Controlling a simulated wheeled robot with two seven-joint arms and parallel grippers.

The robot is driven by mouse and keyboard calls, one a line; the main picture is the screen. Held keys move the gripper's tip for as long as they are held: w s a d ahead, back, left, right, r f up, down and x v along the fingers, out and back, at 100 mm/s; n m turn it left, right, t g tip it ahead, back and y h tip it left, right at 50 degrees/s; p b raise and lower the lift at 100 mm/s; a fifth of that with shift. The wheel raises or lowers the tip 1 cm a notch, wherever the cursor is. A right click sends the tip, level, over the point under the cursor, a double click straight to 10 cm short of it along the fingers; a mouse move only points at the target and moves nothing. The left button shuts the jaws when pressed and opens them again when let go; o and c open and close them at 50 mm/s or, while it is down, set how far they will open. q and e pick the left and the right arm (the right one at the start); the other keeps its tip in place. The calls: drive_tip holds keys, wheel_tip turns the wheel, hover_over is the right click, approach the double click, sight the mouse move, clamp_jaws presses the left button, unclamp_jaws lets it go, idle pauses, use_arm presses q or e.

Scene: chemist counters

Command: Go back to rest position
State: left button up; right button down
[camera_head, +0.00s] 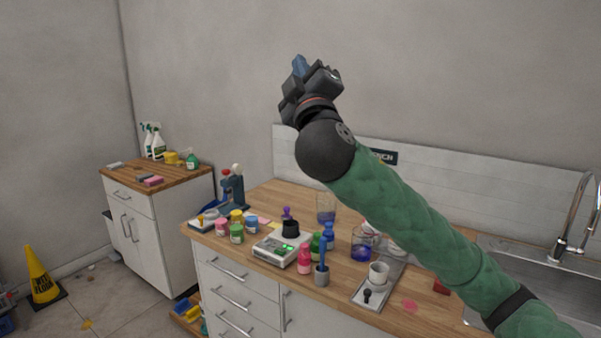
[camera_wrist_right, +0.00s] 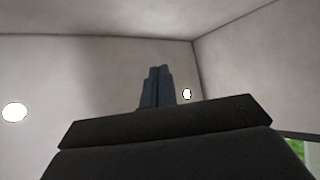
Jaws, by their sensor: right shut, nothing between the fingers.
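My right arm, in a green sleeve, reaches up across the head view from the lower right. My right gripper (camera_head: 300,66) is raised high above the wooden counter (camera_head: 420,314), in front of the bare wall. Its blue fingers are together and hold nothing. They also show in the right wrist view (camera_wrist_right: 157,86), pointing up toward the wall and ceiling. My left gripper does not show in either view.
Below stand several small colored jars (camera_head: 237,233), a scale (camera_head: 283,250), a blue-filled beaker (camera_head: 362,246) and a white cup (camera_head: 378,273). A sink (camera_head: 530,270) with a faucet (camera_head: 583,215) is at right. A yellow cone (camera_head: 40,273) stands on the floor at left.

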drive_tip(key=w+d+f+m+g+h, duration=0.1)
drive_tip(key=d+f+m+g+h, duration=0.25)
drive_tip(key=f, duration=0.85)
drive_tip(key=w+d+f+m+g+h, duration=0.2)
drive_tip(key=d+f+m+g, duration=0.2)
drive_tip(key=f, duration=0.7)
drive_tip(key=s+d+f+m+g, duration=0.1)
drive_tip(key=s+d+f+g, duration=0.3)
drive_tip(key=f, duration=0.8)
drive_tip(key=s+d+f+m+g+y, duration=0.15)
drive_tip(key=s+f, duration=0.35)
drive_tip(key=f, duration=0.7)
drive_tip(key=s+d+f+m+g, duration=0.1)
drive_tip(key=s+d+f+g, duration=0.3)
drive_tip(key=f, duration=0.8)
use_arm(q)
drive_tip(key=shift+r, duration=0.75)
use_arm(e)
drive_tip(key=s+f+g, duration=0.3)
drive_tip(key=s+f, duration=0.8)
drive_tip(key=s, duration=0.3)
drive_tip(key=s+a+f+m+g, duration=0.1)
drive_tip(key=s+f+g, duration=0.2)
drive_tip(key=s+f, duration=0.9)
drive_tip(key=s, duration=0.3)
drive_tip(key=shift+s, duration=0.1)
